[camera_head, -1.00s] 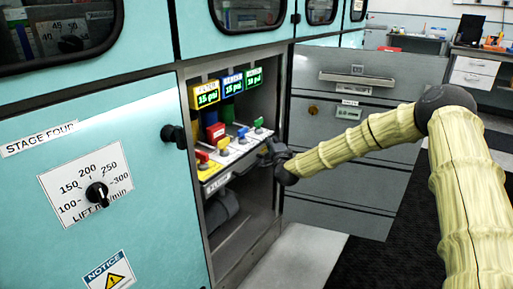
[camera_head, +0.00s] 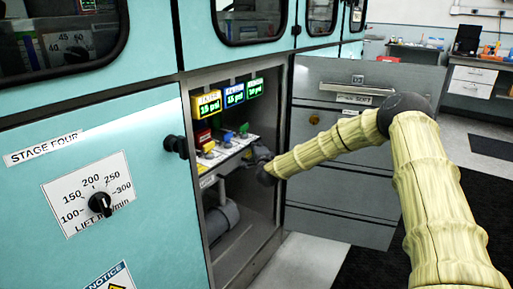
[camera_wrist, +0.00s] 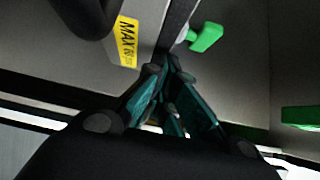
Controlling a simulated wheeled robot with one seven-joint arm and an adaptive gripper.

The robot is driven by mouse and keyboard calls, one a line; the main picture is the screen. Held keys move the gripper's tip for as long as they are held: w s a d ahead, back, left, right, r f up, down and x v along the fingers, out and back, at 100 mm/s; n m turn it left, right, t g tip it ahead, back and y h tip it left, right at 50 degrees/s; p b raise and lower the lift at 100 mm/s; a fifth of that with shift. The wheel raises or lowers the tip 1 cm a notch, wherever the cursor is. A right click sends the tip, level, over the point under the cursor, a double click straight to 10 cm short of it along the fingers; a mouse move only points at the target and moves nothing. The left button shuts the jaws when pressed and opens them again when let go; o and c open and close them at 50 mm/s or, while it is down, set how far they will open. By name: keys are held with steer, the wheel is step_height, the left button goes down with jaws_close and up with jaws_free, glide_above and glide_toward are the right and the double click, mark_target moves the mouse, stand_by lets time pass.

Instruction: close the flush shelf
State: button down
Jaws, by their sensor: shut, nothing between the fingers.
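The flush shelf (camera_head: 222,158) is a pale panel with coloured valve handles, inside the open bay of the teal cabinet. Its front edge carries a small label (camera_head: 207,182) and part of it sits behind the bay's left frame. My gripper (camera_head: 258,155) is at the right end of the shelf's front, small and dark in the head view; contact cannot be told there. In the wrist view my gripper (camera_wrist: 168,75) has its teal fingers together, with nothing between them. A green handle (camera_wrist: 207,38) is just beyond the fingertips to the right.
Three pressure displays (camera_head: 234,95) hang above the shelf. A grey pipe (camera_head: 220,220) lies below it. A black knob (camera_head: 176,146) juts from the left door. A yellow MAX label (camera_wrist: 127,40) shows in the wrist view.

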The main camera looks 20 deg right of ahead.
steer(key=shift+a+r, duration=0.2)
